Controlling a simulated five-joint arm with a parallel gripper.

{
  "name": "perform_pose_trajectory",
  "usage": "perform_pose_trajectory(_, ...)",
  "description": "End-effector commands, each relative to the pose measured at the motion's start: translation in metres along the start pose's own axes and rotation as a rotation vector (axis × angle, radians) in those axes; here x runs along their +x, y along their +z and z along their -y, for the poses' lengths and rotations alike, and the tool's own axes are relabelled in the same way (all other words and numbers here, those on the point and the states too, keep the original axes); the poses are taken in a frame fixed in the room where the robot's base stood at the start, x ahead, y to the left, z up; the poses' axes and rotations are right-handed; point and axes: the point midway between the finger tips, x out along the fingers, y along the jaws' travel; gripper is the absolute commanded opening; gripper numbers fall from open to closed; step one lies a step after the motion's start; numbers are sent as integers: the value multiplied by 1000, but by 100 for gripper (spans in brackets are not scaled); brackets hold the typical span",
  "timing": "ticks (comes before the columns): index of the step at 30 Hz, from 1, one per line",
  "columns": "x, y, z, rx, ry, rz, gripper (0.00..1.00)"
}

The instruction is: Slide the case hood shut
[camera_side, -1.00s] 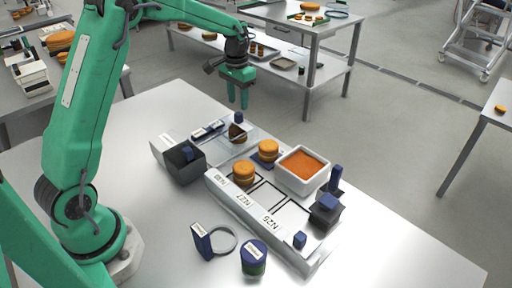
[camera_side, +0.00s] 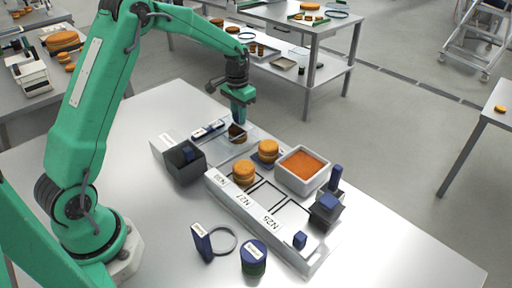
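The long white case (camera_side: 245,212), labelled N28, N27 and N26 along its near side, lies diagonally on the table. A clear hood (camera_side: 222,148) appears to lie over its far left end, with a dark-filled round (camera_side: 237,134) showing there. The rest of the case, toward the front right, is uncovered. My gripper (camera_side: 238,117) points down at the hood's far edge, where the blue knob stood in the earlier view. The fingers hide the knob, and I cannot tell whether they grip it.
Filled rounds (camera_side: 268,150) and (camera_side: 244,172) stand beside or on the case. A white tub with orange filling (camera_side: 303,170), a dark bin (camera_side: 186,163) and a blue-topped block (camera_side: 327,206) crowd it. A jar (camera_side: 254,257) and ring (camera_side: 224,241) lie in front. The right front table is clear.

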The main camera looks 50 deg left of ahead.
Motion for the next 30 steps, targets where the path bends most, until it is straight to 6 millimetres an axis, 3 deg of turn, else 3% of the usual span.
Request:
perform_pose_trajectory(1,0,0,0,0,0,0,10)
perform_pose_trajectory(3,0,0,0,0,0,0,0)
perform_pose_trajectory(10,0,-2,0,0,0,-1,0)
perform_pose_trajectory(21,-1,-26,0,0,0,-2,0)
perform_pose_trajectory(30,-2,-30,0,0,-2,-11,0)
